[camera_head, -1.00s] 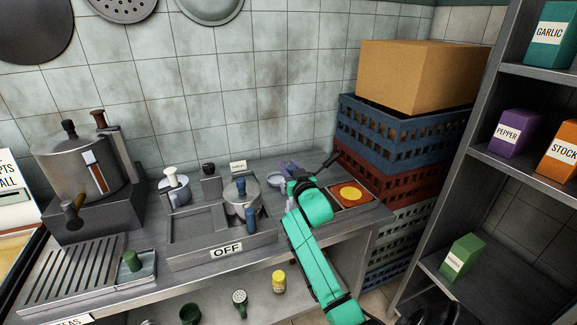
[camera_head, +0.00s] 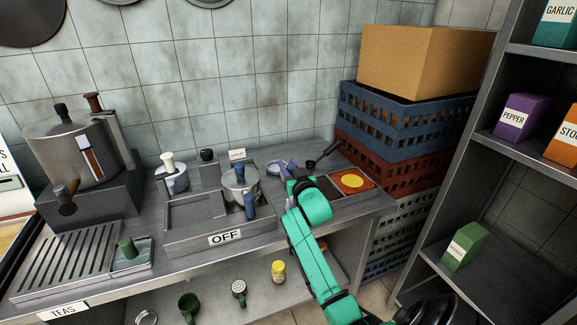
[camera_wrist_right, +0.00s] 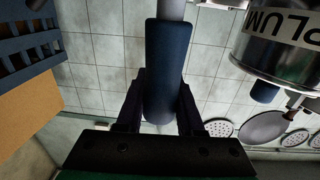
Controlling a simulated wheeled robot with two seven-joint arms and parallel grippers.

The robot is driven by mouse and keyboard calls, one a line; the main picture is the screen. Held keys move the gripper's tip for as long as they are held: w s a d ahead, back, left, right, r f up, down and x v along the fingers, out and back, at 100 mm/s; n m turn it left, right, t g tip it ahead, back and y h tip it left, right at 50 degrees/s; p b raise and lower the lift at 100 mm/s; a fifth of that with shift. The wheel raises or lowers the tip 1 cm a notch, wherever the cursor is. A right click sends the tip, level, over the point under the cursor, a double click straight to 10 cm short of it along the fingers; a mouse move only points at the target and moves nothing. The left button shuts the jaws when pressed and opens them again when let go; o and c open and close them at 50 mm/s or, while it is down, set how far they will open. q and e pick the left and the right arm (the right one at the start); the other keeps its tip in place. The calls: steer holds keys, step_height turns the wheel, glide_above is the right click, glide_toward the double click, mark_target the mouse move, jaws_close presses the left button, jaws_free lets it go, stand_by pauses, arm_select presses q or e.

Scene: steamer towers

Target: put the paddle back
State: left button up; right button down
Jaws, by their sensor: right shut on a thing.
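My right gripper (camera_head: 291,180) is at the back of the counter, right of the pot tray and left of the orange compartment. In the right wrist view its dark fingers (camera_wrist_right: 160,95) are shut on the dark blue handle of the paddle (camera_wrist_right: 168,60). A grey metal shaft runs from the handle out of the top of that view. The paddle's far end is out of that view, and in the head view my gripper and arm mostly hide it. My left gripper is not in view.
A metal pot (camera_head: 238,180) stands in the tray (camera_head: 190,243) marked OFF; a pot labelled PLUM (camera_wrist_right: 285,45) fills the wrist view's upper right. A black-handled ladle (camera_head: 322,156) lies by the orange compartment (camera_head: 352,181). Stacked crates (camera_head: 400,130) stand to the right.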

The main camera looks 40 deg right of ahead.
steer(key=shift+f, duration=0.25)
steer(key=shift+c, duration=2.3)
jaws_free()
steer(key=shift+s, duration=0.1)
steer(key=shift+s+a+f, duration=0.15)
steer(key=shift+s+a, duration=0.05)
steer(key=shift+s, duration=0.15)
steer(key=b+v, duration=0.2)
steer(key=v, duration=1.1)
steer(key=shift+s, duration=0.3)
